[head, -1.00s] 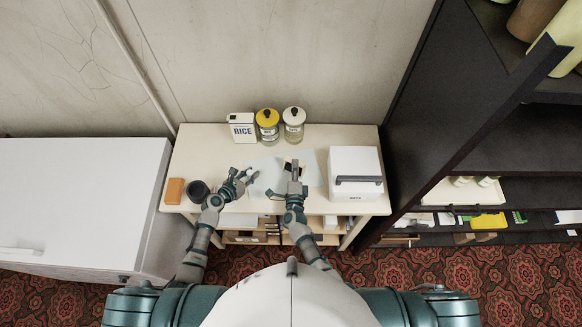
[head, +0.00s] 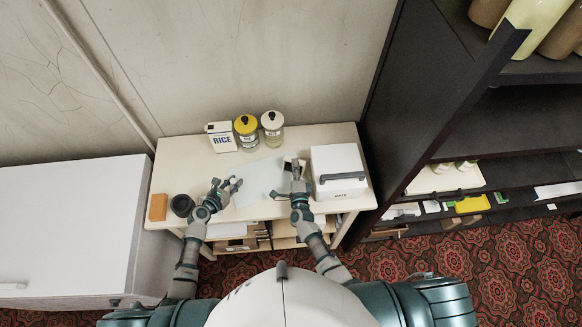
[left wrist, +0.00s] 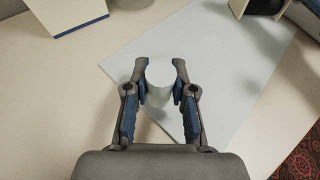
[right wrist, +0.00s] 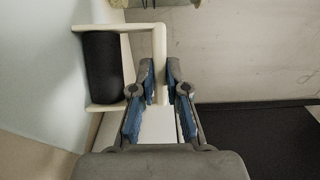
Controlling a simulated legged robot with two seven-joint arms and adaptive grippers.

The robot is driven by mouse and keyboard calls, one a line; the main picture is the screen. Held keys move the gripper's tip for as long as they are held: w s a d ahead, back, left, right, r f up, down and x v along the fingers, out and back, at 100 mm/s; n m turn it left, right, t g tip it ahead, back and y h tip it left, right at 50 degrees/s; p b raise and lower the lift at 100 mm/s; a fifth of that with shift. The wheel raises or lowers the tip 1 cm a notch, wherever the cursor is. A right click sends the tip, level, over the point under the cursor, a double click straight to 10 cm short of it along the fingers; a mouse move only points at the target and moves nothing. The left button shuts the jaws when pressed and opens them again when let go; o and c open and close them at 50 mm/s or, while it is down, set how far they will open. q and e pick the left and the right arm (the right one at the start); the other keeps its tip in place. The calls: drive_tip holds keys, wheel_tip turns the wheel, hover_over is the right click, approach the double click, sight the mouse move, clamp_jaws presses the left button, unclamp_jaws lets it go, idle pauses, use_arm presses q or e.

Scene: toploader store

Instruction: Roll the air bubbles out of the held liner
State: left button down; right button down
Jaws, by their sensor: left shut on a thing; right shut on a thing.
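The liner is a pale blue-grey sheet (head: 257,177) lying on the cream table between my two grippers. It also fills much of the left wrist view (left wrist: 225,60). My right gripper (head: 295,170) is at the liner's right side, near the white box. It is shut on the cream handle of a roller; the black roller cylinder (right wrist: 102,68) shows left of the fingers, close to the pale sheet.
A rice box (head: 222,138), a yellow-lidded jar (head: 246,132) and a white-lidded jar (head: 272,127) stand along the back. A white box with a grey handle (head: 338,165) is on the right. An orange block (head: 158,207) and a dark cup (head: 182,206) are on the left.

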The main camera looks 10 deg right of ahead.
use_arm(q)
drive_tip(key=shift+s+a+f, duration=0.1)
drive_tip(key=shift+s+f, duration=0.05)
drive_tip(key=shift+f, duration=0.1)
use_arm(e)
drive_tip(key=shift+s+d+f, duration=0.1)
drive_tip(key=shift+f, duration=0.1)
wheel_tip(320, 180, up, 6)
drive_tip(key=shift+r, duration=0.15)
idle(0.4)
